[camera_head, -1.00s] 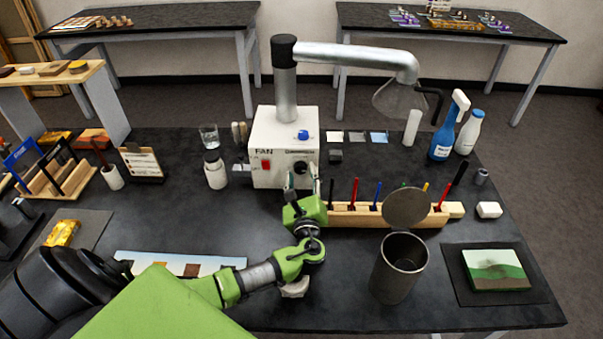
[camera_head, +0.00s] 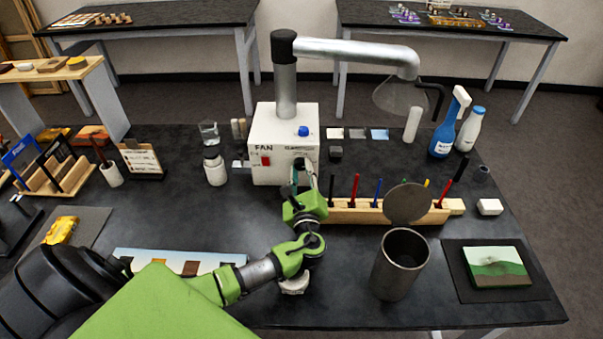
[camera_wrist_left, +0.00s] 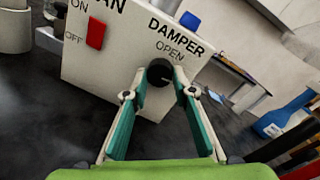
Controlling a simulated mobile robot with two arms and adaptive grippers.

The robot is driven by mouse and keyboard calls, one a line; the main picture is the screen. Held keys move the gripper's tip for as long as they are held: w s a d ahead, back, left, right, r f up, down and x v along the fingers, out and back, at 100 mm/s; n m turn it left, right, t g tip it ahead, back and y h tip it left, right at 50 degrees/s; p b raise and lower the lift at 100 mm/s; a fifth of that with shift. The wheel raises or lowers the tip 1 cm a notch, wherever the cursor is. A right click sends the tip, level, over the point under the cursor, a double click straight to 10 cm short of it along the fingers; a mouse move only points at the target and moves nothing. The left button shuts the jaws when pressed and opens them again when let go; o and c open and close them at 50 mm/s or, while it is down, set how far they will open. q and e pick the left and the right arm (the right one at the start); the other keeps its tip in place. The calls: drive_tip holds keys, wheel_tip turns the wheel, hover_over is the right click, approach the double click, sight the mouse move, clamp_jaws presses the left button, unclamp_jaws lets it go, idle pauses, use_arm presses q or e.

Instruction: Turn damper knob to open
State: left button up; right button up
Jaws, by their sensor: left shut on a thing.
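The white fan box (camera_head: 270,150) stands on the black table with its front face toward me. In the left wrist view, the black round damper knob (camera_wrist_left: 159,72) sits below the words DAMPER and OPEN. My left gripper (camera_wrist_left: 160,80) has its two teal-lined fingers on either side of the knob, shut on it. In the head view, the left gripper (camera_head: 304,180) reaches the lower right of the box and hides the knob. I cannot clearly read the knob's pointer direction. My right gripper is not in view.
A red switch (camera_wrist_left: 96,33) marked ON and OFF is left of the knob. A wooden pen rack (camera_head: 350,214) stands right of my left gripper, and a metal bin (camera_head: 399,265) is nearer. A white bottle (camera_head: 215,170) stands left of the box.

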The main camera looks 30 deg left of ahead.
use_arm(q)
drive_tip(key=n+b, duration=0.2)
drive_tip(key=n, duration=0.2)
drive_tip(key=shift+b, duration=0.4)
drive_tip(key=n+h+b, duration=0.1)
drive_tip(key=n+b, duration=0.2)
drive_tip(key=n, duration=0.1)
drive_tip(key=n+b, duration=0.2)
drive_tip(key=n, duration=0.2)
drive_tip(key=shift+r+n+h+b, duration=0.15)
drive_tip(key=shift+n+h+b, duration=0.15)
drive_tip(key=shift+a+n+b, duration=0.1)
drive_tip(key=shift+n+b, duration=0.4)
drive_tip(key=shift+n, duration=0.5)
drive_tip(key=shift+r+n+b, duration=0.1)
drive_tip(key=shift+n+b, duration=0.2)
drive_tip(key=shift+n, duration=0.3)
drive_tip(key=o, duration=1.1)
drive_tip(key=shift+s, duration=0.1)
drive_tip(key=v, duration=1.2)
drive_tip(key=shift+a, duration=0.15)
